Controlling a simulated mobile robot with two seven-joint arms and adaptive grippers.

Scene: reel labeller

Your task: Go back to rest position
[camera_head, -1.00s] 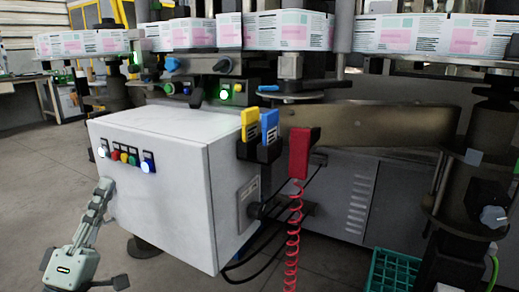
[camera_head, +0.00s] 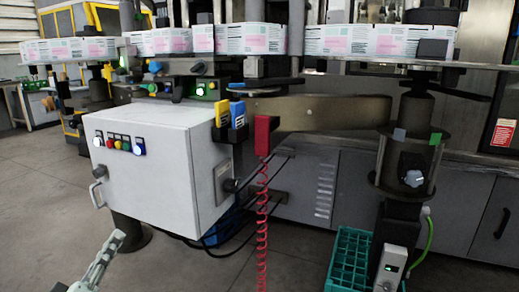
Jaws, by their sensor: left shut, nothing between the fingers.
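My left gripper (camera_head: 118,238) shows at the lower left, low in front of the white control box (camera_head: 150,180). Its fingers are together and hold nothing. The gripper is apart from the box, below its front face and its side handle (camera_head: 97,194). The box front carries a row of coloured buttons (camera_head: 119,142), with lit ones at the ends. My right gripper is not in view.
Yellow and blue holders (camera_head: 229,117) and a red holder with a coiled red cord (camera_head: 262,200) hang by the box. A green crate (camera_head: 347,262) stands on the floor at right. Floor at left is open.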

